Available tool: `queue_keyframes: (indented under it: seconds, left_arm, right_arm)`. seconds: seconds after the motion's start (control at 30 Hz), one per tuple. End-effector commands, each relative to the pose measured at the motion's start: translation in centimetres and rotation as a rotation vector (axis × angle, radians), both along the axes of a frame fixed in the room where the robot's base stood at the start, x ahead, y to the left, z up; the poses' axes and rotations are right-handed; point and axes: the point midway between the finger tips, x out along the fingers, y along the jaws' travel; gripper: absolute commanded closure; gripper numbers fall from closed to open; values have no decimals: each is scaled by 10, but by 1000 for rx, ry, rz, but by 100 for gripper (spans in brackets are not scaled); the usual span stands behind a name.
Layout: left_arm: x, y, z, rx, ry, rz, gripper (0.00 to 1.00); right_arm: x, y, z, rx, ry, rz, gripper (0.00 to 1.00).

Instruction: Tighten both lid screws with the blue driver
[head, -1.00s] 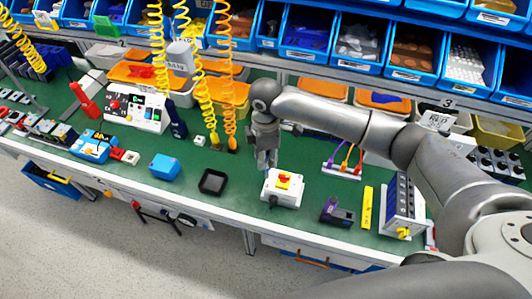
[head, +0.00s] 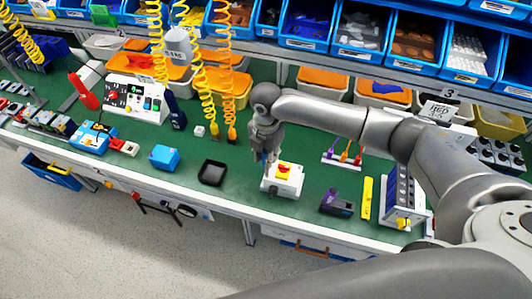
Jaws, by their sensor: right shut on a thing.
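The white switch box (head: 288,190) with a yellow plate and red rotary knob (head: 283,170) sits on the green bench. My right gripper (head: 266,155) is over its back left corner, pointing down. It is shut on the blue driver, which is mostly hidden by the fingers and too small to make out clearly. I cannot tell whether the driver tip touches a lid screw. The lid screws are too small to see. My left gripper is out of view.
A rack with purple and orange drivers (head: 343,154) stands behind to the right. A black tray (head: 212,173) and a blue box (head: 165,157) lie to the left. A purple-and-black tool (head: 336,204) and a yellow bar (head: 367,198) lie to the right.

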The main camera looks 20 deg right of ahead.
Motion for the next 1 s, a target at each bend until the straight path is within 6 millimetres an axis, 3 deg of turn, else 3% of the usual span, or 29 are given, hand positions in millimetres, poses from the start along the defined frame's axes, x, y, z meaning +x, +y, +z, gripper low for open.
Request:
queue_keyframes:
  seconds: [0.17,0.6,0.83,1.0]
  left_arm:
    - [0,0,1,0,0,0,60]
    - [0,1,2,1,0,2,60]
    - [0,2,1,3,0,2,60]
    - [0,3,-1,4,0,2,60]
  right_arm:
    - [0,-1,1,-1,-1,97,100]
    - [-1,-3,0,-2,0,647,100]
    - [-1,-3,0,0,-1,759,100]
    - [-1,-4,0,-1,0,966,100]
